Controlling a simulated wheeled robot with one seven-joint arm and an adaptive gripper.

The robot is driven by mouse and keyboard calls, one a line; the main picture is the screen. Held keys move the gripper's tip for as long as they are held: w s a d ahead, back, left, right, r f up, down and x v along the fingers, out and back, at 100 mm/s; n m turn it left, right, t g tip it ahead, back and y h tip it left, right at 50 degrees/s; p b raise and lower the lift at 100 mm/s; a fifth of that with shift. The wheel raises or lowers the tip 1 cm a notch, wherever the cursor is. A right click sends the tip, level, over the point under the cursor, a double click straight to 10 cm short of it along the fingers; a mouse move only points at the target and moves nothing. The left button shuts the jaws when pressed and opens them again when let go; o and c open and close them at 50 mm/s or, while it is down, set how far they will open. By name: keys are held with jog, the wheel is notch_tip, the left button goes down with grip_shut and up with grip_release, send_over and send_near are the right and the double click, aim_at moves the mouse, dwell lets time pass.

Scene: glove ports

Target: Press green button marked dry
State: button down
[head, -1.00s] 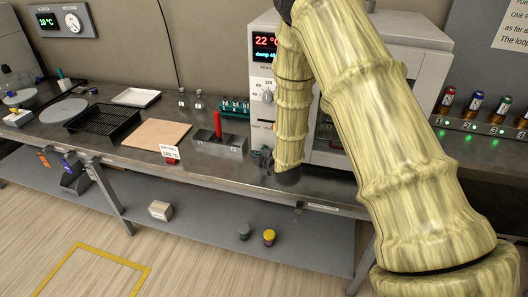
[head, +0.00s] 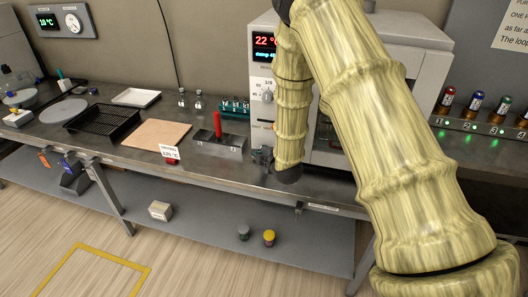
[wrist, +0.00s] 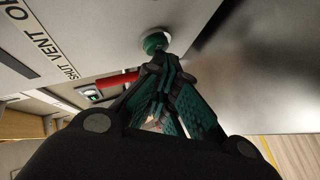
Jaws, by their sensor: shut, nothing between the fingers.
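A round green button (wrist: 153,40) sits on the pale front panel of the oven-like cabinet (head: 385,30) in the wrist view. My gripper (wrist: 158,66) is shut and empty, its fingertips just below the button in the picture. They are touching it or very close; I cannot tell which. In the head view my gripper (head: 262,157) is a small dark shape low at the cabinet front, partly hidden by my arm. The button is not clearly visible there. The cabinet's display (head: 265,42) shows "22 °C" in red above a blue line that begins "damp".
A dial (head: 268,97) is on the cabinet front. A red-handled grey block (head: 218,145) stands on the bench left of my gripper. A red bar (wrist: 117,79) shows beside my fingers. Panel lettering includes "SHUT" and "VENT" (wrist: 48,47).

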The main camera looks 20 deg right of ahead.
jog(key=shift+s+a, duration=0.4)
jog(key=shift+s, duration=0.15)
dwell(0.4)
jog(key=shift+s+a+b, duration=0.1)
jog(key=shift+s+a, duration=0.45)
jog(key=shift+s, duration=0.3)
jog(key=shift+s+a+b, duration=0.1)
jog(key=shift+s+a, duration=0.5)
jog(key=shift+s, duration=0.2)
jog(key=shift+s+a+b, duration=0.1)
jog(key=shift+s+a, duration=0.45)
jog(key=shift+s, duration=0.3)
